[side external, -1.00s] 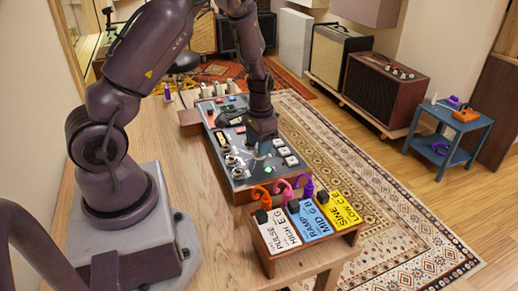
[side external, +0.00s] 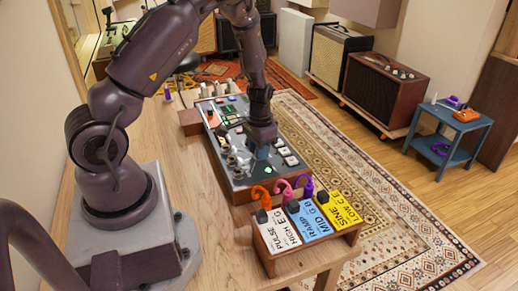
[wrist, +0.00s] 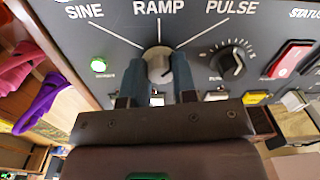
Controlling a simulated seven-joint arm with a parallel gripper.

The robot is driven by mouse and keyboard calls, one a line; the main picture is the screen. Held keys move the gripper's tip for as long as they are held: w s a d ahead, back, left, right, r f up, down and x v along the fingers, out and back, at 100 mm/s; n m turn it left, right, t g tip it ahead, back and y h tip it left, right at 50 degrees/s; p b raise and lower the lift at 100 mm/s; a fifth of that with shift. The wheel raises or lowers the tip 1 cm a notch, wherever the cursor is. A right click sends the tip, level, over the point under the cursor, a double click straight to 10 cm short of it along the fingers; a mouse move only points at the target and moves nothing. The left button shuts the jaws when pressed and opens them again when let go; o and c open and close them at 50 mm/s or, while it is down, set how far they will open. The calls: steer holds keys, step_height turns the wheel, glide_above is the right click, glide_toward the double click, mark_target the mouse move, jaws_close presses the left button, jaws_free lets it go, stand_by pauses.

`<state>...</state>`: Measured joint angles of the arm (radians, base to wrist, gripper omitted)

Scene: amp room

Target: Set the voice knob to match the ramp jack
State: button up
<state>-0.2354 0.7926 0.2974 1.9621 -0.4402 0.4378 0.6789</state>
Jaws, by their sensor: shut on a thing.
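In the wrist view, a round grey knob (wrist: 159,63) sits on the dark panel below the words SINE, RAMP and PULSE. White lines fan from it toward the words; RAMP is straight above it. The knob's own pointer cannot be made out clearly. My gripper (wrist: 159,75) is shut on the knob, with one blue-grey finger on each side. In the side view my gripper (side external: 262,148) is down at the panel and hides the knob. The blue RAMP MID label (side external: 312,222) lies between the white PULSE and yellow SINE labels, with a black plug beside it.
A green light (wrist: 98,64) glows left of the knob. A black dial (wrist: 228,62) and a red switch (wrist: 290,58) are to the right. Orange, pink and purple cable loops rise behind the label box (side external: 268,262). The wooden bench (side external: 185,165) is clear left of the panel.

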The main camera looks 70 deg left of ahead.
steer(key=shift+n, duration=0.3)
steer(key=n, duration=0.3)
steer(key=shift+n, duration=2.4)
steer(key=o, duration=0.9)
steer(key=shift+o, duration=0.2)
step_height(320, 180, up, 13)
steer(key=shift+w, duration=0.2)
steer(key=shift+d, duration=0.1)
